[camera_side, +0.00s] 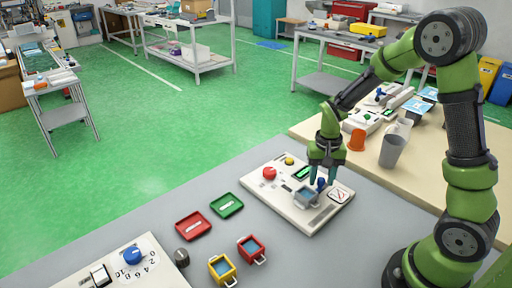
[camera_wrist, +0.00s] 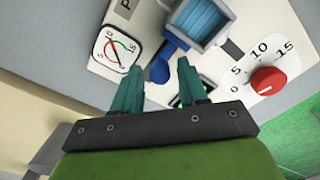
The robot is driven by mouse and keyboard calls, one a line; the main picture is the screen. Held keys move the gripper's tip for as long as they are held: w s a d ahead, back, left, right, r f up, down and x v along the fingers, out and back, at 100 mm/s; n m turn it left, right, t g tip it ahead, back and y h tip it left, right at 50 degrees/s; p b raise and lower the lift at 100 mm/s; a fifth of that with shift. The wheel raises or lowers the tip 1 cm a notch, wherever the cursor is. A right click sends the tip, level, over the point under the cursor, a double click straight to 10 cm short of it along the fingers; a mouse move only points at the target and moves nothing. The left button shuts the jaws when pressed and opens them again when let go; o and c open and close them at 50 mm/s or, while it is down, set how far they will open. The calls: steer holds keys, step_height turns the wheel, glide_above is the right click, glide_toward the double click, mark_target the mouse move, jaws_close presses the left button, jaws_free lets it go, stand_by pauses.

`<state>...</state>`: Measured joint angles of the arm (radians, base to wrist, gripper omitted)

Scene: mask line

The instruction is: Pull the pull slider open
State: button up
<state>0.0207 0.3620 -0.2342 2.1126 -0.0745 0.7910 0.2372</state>
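A light control panel (camera_side: 277,207) lies on the grey table. It carries a grey box with a blue inside (camera_side: 305,197) and a blue knob or lever (camera_side: 321,185) beside it; I cannot tell for sure which part is the pull slider. The blue lever (camera_wrist: 162,68) and the grey-blue box (camera_wrist: 207,20) show close up in the wrist view. My gripper (camera_side: 324,178) points down over the panel's right part, fingers apart and empty. In the wrist view the blue lever shows just beyond and between the fingertips (camera_wrist: 160,68); contact is not visible.
The panel also has a red dial (camera_side: 269,173), a yellow button (camera_side: 289,160) and a gauge (camera_side: 340,192). Red and green trays (camera_side: 193,226) and small yellow and red handled boxes (camera_side: 223,268) lie to the left.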

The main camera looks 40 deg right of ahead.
mark_target(326, 185)
jaws_close()
steer(key=shift+d, duration=1.75)
steer(key=shift+o, duration=1)
jaws_free()
steer(key=shift+a, duration=0.1)
step_height(326, 185, up, 17)
